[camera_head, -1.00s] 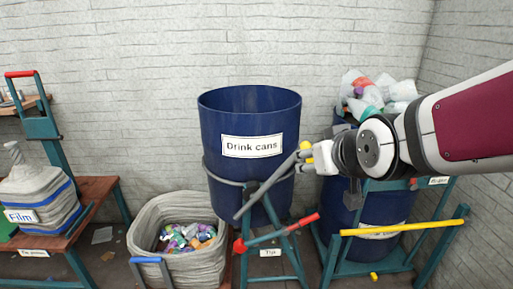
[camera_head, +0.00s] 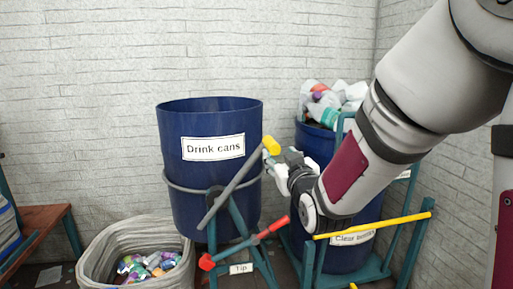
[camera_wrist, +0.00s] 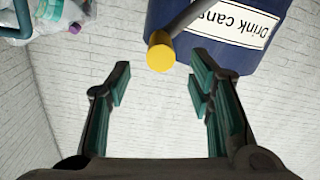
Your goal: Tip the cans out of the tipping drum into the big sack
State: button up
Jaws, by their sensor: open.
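The tipping drum (camera_head: 187,180) is blue, labelled "Drink cans", and stands upright in a teal frame. Its inside is hidden, so I cannot tell its contents. A grey lever with a yellow knob (camera_head: 271,145) slants up to the right in front of it. The big sack (camera_head: 96,262), grey, stands open at the drum's lower left with several colourful cans inside. My gripper (camera_head: 270,157) is open and empty, close beside the yellow knob. In the wrist view the knob (camera_wrist: 161,55) lies ahead of the parted fingers (camera_wrist: 158,85), not between them.
A red-ended handle (camera_head: 279,224) sits low on the frame near a "Tip" label (camera_head: 241,268). A second blue drum (camera_head: 343,258) with plastic bottles stands at right, behind a yellow bar (camera_head: 378,226). A brown bench (camera_head: 38,225) is at left.

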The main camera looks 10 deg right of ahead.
aim_at(270, 143)
jog(key=w+b, duration=0.1)
jog(key=w, duration=0.9)
jog(key=shift+w, duration=0.35)
jog(key=shift+c, duration=0.4)
grip_shut()
